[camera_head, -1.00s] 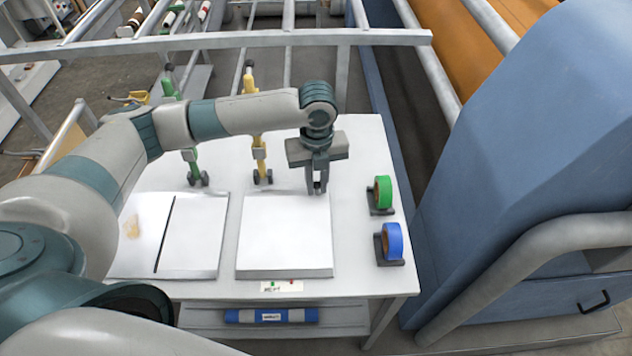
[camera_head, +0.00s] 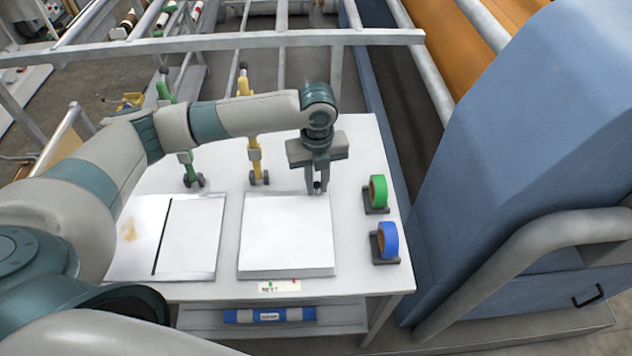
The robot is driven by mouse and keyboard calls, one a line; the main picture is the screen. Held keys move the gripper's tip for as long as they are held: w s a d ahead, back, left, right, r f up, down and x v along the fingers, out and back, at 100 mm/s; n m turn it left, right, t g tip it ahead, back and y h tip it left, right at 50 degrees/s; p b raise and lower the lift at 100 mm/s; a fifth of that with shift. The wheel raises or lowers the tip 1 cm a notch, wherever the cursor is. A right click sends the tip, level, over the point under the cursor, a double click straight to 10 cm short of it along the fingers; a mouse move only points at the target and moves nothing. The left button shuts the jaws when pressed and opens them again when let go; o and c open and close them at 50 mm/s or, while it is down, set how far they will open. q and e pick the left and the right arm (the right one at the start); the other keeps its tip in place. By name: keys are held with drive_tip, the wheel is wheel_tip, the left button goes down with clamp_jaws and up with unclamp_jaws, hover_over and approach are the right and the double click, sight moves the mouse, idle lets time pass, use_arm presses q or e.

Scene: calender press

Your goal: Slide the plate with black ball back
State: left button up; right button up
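The plate (camera_head: 286,237) is a thick white slab lying flat in the middle of the white table. My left arm comes in from the left, and its gripper (camera_head: 318,188) points down at the plate's far right corner. The fingertips are close together around a small dark ball (camera_head: 318,186), which they partly hide. How the ball joins the plate is hidden. My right gripper is not in view.
A white board with a dark slit (camera_head: 190,236) lies left of the plate, with a gap between. Green tape (camera_head: 378,190) and blue tape (camera_head: 388,240) stand on holders to the right. Green (camera_head: 186,160) and yellow (camera_head: 254,150) tools stand behind. A blue machine (camera_head: 530,150) is at right.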

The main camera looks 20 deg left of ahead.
use_arm(q)
drive_tip(key=o, duration=0.4)
drive_tip(key=shift+d, duration=0.1)
drive_tip(key=shift+r+b, duration=0.35)
drive_tip(key=shift+r, duration=0.4)
wheel_tip(320, 180, up, 16)
drive_tip(key=b, duration=0.4)
